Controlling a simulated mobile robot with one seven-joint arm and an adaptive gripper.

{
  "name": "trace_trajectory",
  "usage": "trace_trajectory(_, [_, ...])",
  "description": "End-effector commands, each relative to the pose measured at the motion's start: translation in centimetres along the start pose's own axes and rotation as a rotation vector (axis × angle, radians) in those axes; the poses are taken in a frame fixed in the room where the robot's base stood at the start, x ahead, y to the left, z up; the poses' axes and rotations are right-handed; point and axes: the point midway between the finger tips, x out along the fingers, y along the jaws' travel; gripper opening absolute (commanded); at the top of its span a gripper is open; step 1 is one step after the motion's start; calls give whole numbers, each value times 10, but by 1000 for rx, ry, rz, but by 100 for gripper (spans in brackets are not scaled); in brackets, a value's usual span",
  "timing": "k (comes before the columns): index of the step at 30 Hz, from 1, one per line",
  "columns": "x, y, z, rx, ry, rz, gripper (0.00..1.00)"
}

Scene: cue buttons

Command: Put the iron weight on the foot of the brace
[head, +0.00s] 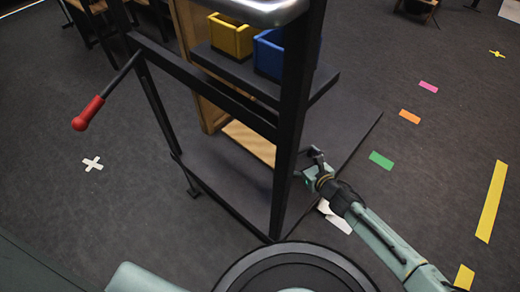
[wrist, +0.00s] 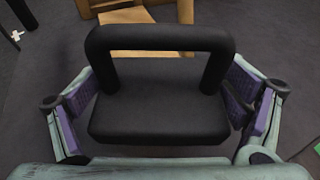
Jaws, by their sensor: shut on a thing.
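The iron weight (wrist: 158,118) is a black block with a thick loop handle, and it fills the middle of the wrist view. My gripper (wrist: 160,95) is shut on it, with a purple pad against each side. In the head view my gripper (head: 316,172) is at the right side of the dark frame, partly behind a post, and the weight is mostly hidden there. The wooden brace (head: 190,65) stands inside the frame. Its pale foot (head: 250,141) lies low on the dark base, left of my gripper. Wood also shows beyond the weight in the wrist view (wrist: 127,16).
The dark frame (head: 285,150) has upright posts and a red-handled lever (head: 88,113) at left. A shelf (head: 235,72) above the foot carries a yellow bin (head: 230,38) and a blue bin (head: 268,55). Open floor with coloured tape marks lies to the right.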

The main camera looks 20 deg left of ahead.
Motion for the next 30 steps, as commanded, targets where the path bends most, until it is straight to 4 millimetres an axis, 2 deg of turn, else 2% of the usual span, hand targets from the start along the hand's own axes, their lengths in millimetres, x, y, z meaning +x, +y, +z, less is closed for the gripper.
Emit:
trace_trajectory(7, [18, 10, 6, -1, -14, 6, 30])
trace_trajectory(24, [113, 65, 30, 1, -15, 6, 30])
trace_trajectory(30, [133, 75, 36, -1, -15, 4, 30])
